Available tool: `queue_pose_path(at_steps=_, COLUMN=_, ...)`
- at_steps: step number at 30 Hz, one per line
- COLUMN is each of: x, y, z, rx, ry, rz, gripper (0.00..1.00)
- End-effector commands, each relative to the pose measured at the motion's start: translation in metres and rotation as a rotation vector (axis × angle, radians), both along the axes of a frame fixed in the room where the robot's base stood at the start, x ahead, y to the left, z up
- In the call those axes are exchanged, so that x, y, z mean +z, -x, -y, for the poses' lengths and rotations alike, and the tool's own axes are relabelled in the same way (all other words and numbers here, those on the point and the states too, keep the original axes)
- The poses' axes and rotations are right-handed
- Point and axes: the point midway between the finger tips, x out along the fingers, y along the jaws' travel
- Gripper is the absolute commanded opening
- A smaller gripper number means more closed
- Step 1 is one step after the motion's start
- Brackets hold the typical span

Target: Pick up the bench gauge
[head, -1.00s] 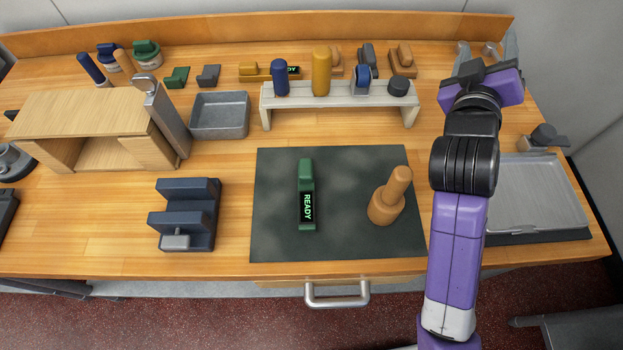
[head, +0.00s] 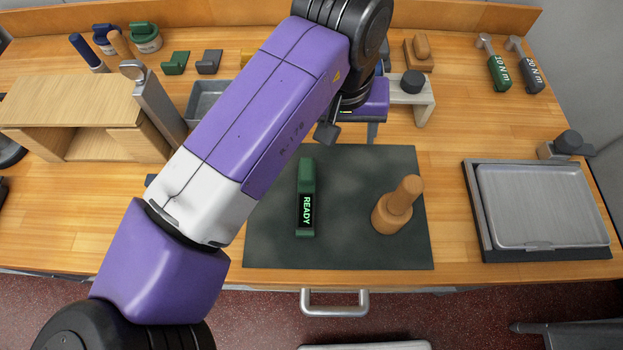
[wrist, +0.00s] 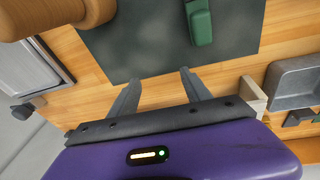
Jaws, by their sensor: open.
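A green handheld device with a lit READY display (head: 306,205), which I take as the bench gauge, lies on the dark mat (head: 350,245). Its end also shows at the top of the wrist view (wrist: 200,22). My gripper (wrist: 160,78) is open and empty, its two fingers spread. In the head view the purple hand is over the mat's back edge, beyond the device, partly hidden by my arm. In the wrist view the fingers are apart from the device, which is up and to the right of them.
A metal tray (head: 530,205) is at the right. A wooden box shelf (head: 85,120) is at the left.

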Motion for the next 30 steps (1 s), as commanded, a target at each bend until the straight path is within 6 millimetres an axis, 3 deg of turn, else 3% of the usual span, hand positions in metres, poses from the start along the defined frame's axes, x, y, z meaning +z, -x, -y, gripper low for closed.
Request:
queue_pose_path(at_steps=1, x=-0.001, y=0.012, z=-0.025, rx=0.026, ry=-0.051, rz=-0.047, gripper=0.56)
queue_pose_path(at_steps=3, x=-0.001, y=0.025, z=-0.047, rx=0.053, ry=-0.096, rz=-0.099, gripper=0.56)
queue_pose_path(at_steps=7, x=0.0, y=0.04, z=-0.068, rx=0.081, ry=-0.138, rz=-0.153, gripper=0.56)
queue_pose_path(at_steps=30, x=-0.051, y=0.048, z=-0.076, rx=0.085, ry=-0.144, rz=-0.159, gripper=0.56)
